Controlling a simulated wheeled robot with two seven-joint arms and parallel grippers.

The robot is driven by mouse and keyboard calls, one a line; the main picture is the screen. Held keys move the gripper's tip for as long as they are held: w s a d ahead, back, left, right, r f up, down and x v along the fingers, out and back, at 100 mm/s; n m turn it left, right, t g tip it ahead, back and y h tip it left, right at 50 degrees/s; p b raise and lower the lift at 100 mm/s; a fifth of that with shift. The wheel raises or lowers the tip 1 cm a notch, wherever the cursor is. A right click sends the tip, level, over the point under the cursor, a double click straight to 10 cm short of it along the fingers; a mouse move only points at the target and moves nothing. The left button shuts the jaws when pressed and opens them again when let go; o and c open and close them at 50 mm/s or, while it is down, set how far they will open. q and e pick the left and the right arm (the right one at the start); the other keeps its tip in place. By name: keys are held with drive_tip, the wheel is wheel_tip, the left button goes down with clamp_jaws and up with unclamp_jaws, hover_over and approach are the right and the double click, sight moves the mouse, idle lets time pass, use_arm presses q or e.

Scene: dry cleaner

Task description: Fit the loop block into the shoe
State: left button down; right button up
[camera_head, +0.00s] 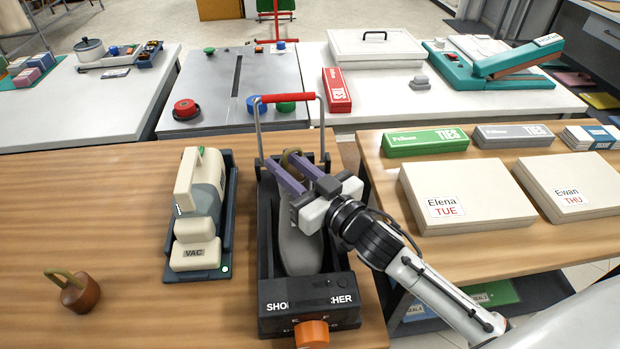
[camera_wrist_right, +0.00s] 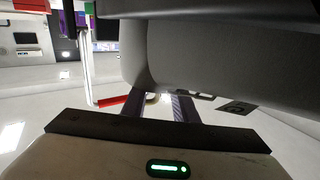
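The shoe (camera_head: 299,247) is grey and long and lies in the black stretcher frame (camera_head: 265,265), toe toward me. My right gripper (camera_head: 286,164) reaches over the shoe's far end, its two purple fingers apart. A brownish ring-shaped loop (camera_head: 291,157) shows at its fingertips; it also shows between the fingers in the right wrist view (camera_wrist_right: 152,99), with a gap apparent beside it. What the loop is attached to is hidden. A brown block with an upright olive loop (camera_head: 78,292) stands alone on the wooden table at the left. My left gripper is out of view.
A red crossbar (camera_head: 288,98) on metal posts rises behind the fingers. An orange knob (camera_head: 312,333) is at the stretcher's near end. A cream VAC machine (camera_head: 201,215) stands left of the stretcher. Boxes (camera_head: 466,190) fill the right table. The left wooden table is mostly clear.

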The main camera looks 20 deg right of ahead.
drive_tip(key=b+v, duration=0.1)
drive_tip(key=v, duration=1)
drive_tip(key=shift+s+d+r, duration=0.2)
drive_tip(key=shift+s, duration=0.25)
